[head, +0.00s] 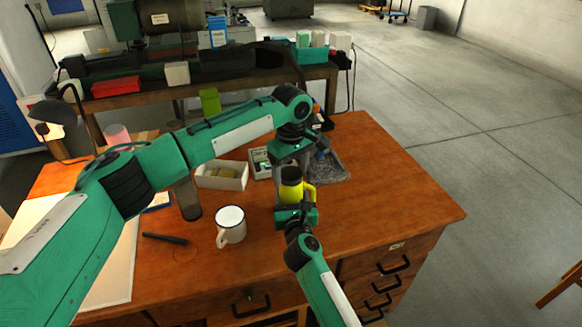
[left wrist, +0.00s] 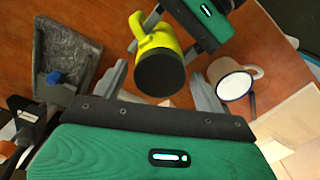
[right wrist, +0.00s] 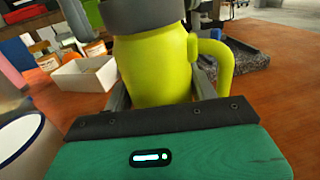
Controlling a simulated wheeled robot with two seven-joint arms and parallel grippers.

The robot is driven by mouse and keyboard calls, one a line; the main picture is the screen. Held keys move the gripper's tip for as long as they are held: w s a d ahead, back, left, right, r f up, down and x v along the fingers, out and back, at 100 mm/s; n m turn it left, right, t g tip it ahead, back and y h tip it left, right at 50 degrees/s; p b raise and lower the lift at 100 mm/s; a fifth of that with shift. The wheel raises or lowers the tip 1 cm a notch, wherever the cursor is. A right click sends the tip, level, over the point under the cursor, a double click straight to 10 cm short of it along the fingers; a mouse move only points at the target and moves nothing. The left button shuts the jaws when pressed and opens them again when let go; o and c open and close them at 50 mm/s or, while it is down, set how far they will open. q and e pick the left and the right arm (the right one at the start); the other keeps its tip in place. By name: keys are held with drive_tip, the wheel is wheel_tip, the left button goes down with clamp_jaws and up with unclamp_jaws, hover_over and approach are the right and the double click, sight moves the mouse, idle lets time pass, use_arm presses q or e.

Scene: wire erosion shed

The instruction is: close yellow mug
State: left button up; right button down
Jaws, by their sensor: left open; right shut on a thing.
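The yellow mug (head: 292,190) stands upright near the right middle of the wooden desk, its handle to the right. A dark grey lid-like piece (left wrist: 160,73) covers its top and shows as a grey band (right wrist: 145,14) above the yellow body in the right wrist view. I cannot tell how firmly it sits. My right gripper (head: 296,208) is shut on the mug's body, one finger on each side. My left gripper (head: 291,162) is open right above the mug, pointing down, with its fingers either side of the dark top and a gap showing.
A white enamel mug (head: 230,226) stands left of the yellow mug. A white open box (head: 222,178) and a grey tray (head: 330,168) are behind. A dark pen-like tool (head: 164,238) lies at front left. The desk's right side (head: 400,190) is clear.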

use_arm(q)
drive_tip(key=c, duration=1)
drive_tip(key=m, duration=2)
drive_tip(key=shift+m, duration=0.3)
drive_tip(key=m, duration=0.7)
drive_tip(key=o, duration=1.1)
